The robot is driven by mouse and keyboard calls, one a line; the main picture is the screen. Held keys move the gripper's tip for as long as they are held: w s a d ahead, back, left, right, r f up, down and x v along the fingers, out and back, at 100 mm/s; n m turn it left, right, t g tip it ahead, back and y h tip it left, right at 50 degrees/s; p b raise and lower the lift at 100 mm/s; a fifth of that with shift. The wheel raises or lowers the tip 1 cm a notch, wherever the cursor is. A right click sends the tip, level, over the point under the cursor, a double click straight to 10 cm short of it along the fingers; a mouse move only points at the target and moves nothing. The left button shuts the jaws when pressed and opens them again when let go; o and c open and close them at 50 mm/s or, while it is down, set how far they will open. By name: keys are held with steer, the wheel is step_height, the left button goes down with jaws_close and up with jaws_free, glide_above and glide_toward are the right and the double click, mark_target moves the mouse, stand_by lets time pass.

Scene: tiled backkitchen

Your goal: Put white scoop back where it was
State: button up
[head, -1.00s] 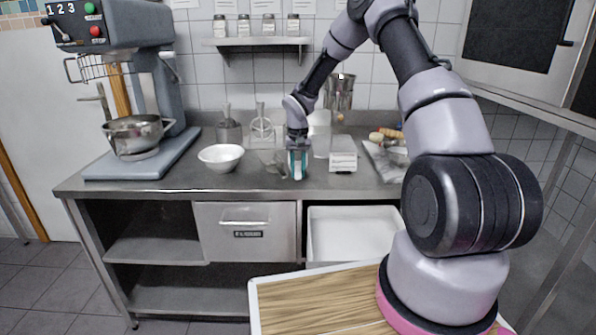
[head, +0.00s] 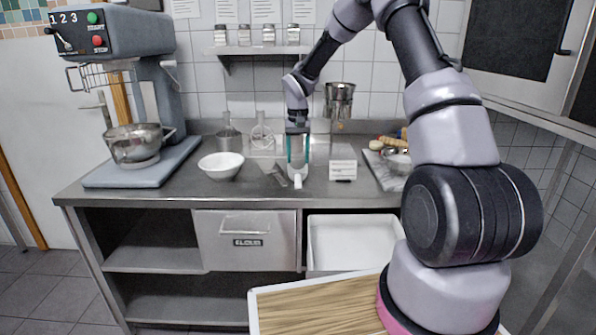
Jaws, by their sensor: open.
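The white scoop (head: 297,178) is on the steel counter (head: 245,192), near its front edge, with its narrow end pointing toward the front. My gripper (head: 297,162) points down at the scoop, with a teal finger on either side. The fingers are open. They hide part of the scoop, and I cannot tell whether they touch it.
A white bowl (head: 221,166) is on the left and a small white labelled box (head: 343,169) on the right. A dark metal utensil (head: 276,175) lies close to the left of my gripper. A mixer (head: 140,100) stands at the far left.

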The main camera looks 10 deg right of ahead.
steer(key=s+d+r+t, duration=0.1)
steer(key=s+d+r, duration=0.1)
steer(key=s+r, duration=0.7)
steer(key=s+d+r+t, duration=0.15)
steer(key=s+r, duration=0.25)
steer(key=r, duration=0.9)
steer(key=s+d+r+m+t+y, duration=0.1)
steer(key=s+r+t, duration=0.1)
steer(key=s, duration=0.9)
steer(key=s+d+r+m+t+y, duration=0.1)
steer(key=s+r, duration=0.4)
steer(key=s, duration=0.6)
steer(key=shift+t, duration=0.85)
